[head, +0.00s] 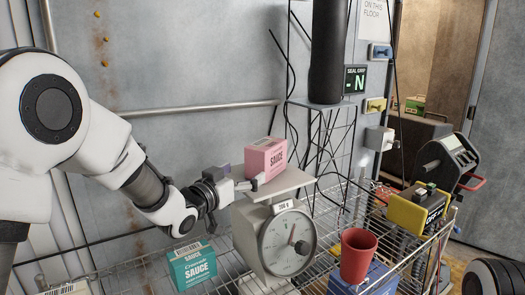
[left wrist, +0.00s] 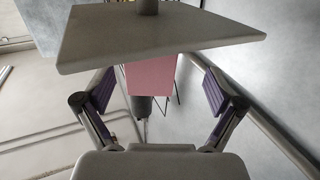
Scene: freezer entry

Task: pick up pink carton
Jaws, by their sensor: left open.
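The pink carton (head: 264,158), labelled SAUCE, stands upright on the flat pan (head: 285,186) of a dial scale. My left gripper (head: 243,181) reaches in from the left, level with the carton's lower part and close beside it. In the left wrist view, the pink carton (left wrist: 152,76) shows ahead between the two spread fingers of my left gripper (left wrist: 158,82), with a visible gap on each side. The scale pan (left wrist: 160,38) fills the top of that view and hides part of the carton. My right gripper is not in view.
The scale (head: 287,241) stands on a wire rack. A teal sauce carton (head: 192,264) is left of it, and a red cup (head: 357,252) is right of it. A dark column (head: 327,55) and cables rise behind. A yellow-and-black device (head: 416,208) lies at the right.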

